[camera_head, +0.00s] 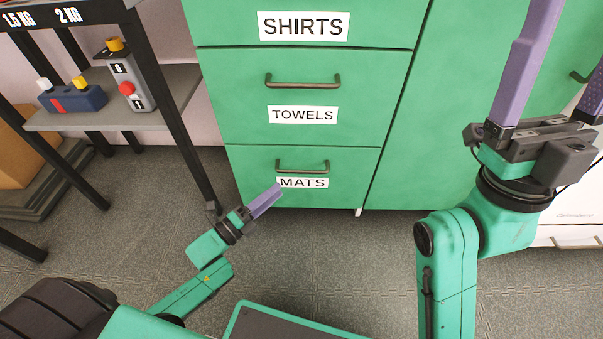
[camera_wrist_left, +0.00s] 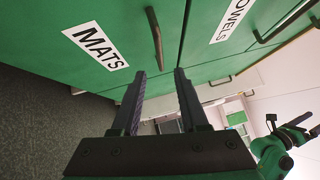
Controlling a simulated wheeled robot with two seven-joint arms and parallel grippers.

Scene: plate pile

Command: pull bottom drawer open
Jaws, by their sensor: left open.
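The bottom drawer (camera_head: 345,185) is a green front labelled MATS and is shut. Its dark bar handle (camera_head: 303,167) runs level above the label. In the left wrist view the same handle (camera_wrist_left: 154,38) lies just beyond the fingertips. My left gripper (camera_head: 268,199) is below and left of the handle in the head view, partly over the MATS label's lower left edge. In the left wrist view the left gripper (camera_wrist_left: 160,75) is open with nothing between its fingers; the handle is ahead of them, seemingly apart. My right gripper (camera_head: 545,70) is raised at the right, its fingers pointing up.
Above is the TOWELS drawer (camera_head: 240,90), then the SHIRTS drawer (camera_head: 225,20), both shut. A black-framed rack (camera_head: 185,115) with a grey shelf stands close on the left. The carpet floor (camera_head: 330,250) in front of the drawers is clear.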

